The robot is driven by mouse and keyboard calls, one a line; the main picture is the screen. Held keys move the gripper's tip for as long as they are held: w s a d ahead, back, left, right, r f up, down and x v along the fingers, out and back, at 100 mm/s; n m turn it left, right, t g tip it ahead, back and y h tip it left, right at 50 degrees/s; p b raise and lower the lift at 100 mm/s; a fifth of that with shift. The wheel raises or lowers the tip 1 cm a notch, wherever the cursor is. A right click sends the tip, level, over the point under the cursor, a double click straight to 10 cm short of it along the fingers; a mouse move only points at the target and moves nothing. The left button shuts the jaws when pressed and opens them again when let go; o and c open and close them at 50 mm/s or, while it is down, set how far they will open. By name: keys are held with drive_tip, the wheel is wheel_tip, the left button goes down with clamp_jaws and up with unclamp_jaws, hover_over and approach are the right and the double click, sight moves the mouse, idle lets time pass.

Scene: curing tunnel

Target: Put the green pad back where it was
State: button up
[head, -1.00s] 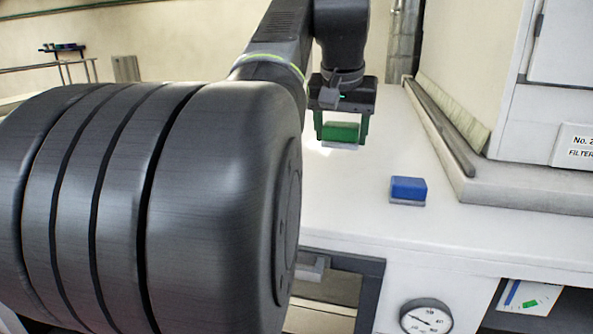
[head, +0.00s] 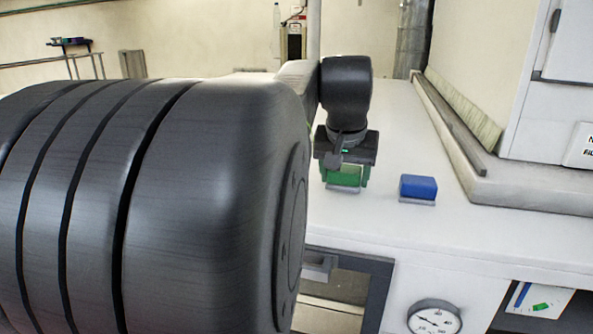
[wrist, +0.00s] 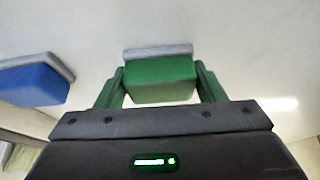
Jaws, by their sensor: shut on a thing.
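The green pad (head: 344,173) has a grey layer on its lower face. My gripper (head: 345,178) is shut on it, with a finger on each side. The pad is low over the white worktop, to the left of the blue pad; I cannot tell whether it touches the surface. In the wrist view the green pad (wrist: 160,78) sits level between the green fingers of my gripper (wrist: 160,82).
The blue pad (head: 418,187) lies on the white worktop (head: 400,228), a short gap to the right of the green pad; it also shows in the wrist view (wrist: 32,84). A raised ledge (head: 510,188) and white cabinet (head: 545,120) bound the right side. A round gauge (head: 435,319) is below the front edge.

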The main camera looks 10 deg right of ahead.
drive_tip(key=shift+f, duration=0.15)
drive_tip(key=o, duration=1)
drive_tip(key=shift+o, duration=0.2)
drive_tip(key=shift+s+r, duration=0.1)
drive_tip(key=shift+r, duration=0.5)
drive_tip(key=v, duration=1.1)
